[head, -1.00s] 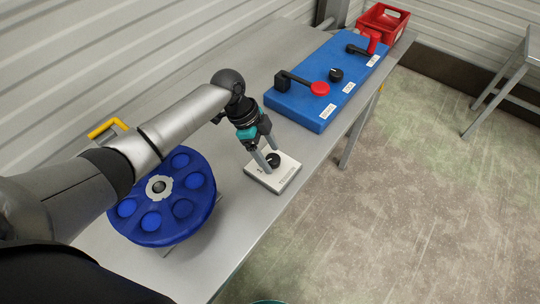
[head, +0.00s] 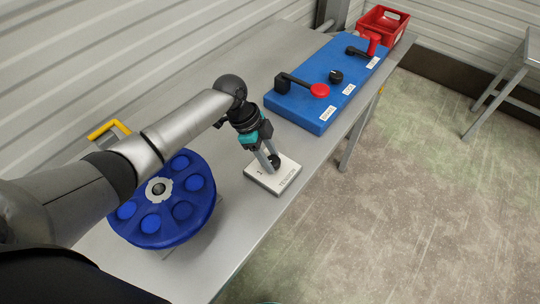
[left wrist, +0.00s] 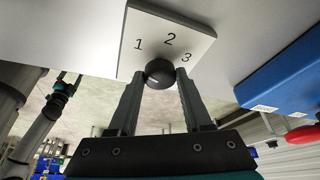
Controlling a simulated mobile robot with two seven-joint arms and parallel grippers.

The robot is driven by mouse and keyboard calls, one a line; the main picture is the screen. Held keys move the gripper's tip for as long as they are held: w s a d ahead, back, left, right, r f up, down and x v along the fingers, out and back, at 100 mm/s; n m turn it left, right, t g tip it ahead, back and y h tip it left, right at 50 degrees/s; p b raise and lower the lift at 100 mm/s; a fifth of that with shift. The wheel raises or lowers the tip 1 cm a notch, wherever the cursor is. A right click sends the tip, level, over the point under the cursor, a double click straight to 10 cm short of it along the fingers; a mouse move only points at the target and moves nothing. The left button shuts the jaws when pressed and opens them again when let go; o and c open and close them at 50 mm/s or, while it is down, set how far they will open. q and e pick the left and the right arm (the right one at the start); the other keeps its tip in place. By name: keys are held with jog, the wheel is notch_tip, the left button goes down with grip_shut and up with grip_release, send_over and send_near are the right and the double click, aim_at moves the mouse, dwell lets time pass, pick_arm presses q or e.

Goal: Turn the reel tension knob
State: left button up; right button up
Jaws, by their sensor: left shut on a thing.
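The reel tension knob (left wrist: 160,72) is a small round black knob on a white plate (left wrist: 180,27) marked 1, 2 and 3. In the head view the knob (head: 275,160) shows partly behind my fingers, and the plate (head: 286,181) lies on the bench. My left gripper (left wrist: 162,80) points down from above and is shut on the knob, one finger at each side. A pale mark on the knob is too small to read surely. My right gripper (left wrist: 69,77) shows small and far off in the left wrist view, away from the plate, its fingers seeming apart.
A blue reel (head: 150,222) with round recesses stands close beneath my left arm. A blue board (head: 316,115) with a red-tipped lever, a small black knob and a red handle lies beyond the plate. A red crate (head: 371,36) stands at the bench's far end.

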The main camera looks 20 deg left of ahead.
pick_arm(q)
grip_shut()
jog(key=shift+r+n+p, duration=0.1)
jog(key=shift+n+p, duration=0.2)
jog(key=shift+p, duration=0.3)
jog(key=n+t+p, duration=0.1)
jog(key=n+p, duration=0.1)
jog(key=p, duration=0.1)
jog(key=n+t+y+p, duration=0.1)
jog(key=n+p, duration=0.2)
jog(key=p, duration=0.1)
jog(key=n+t+p, duration=0.1)
jog(key=n+p, duration=0.2)
jog(key=shift+s+d+r+p, duration=0.2)
jog(key=shift+s+p, duration=0.1)
jog(key=shift+p, duration=0.1)
jog(key=shift+f+n+t+y+p, duration=0.2)
jog(key=shift+n+y+p, duration=0.15)
jog(key=shift+n+p, duration=0.45)
jog(key=shift+f+n+t+y+p, duration=0.1)
jog(key=shift+n+t+y+p, duration=0.2)
jog(key=shift+n+p, duration=0.45)
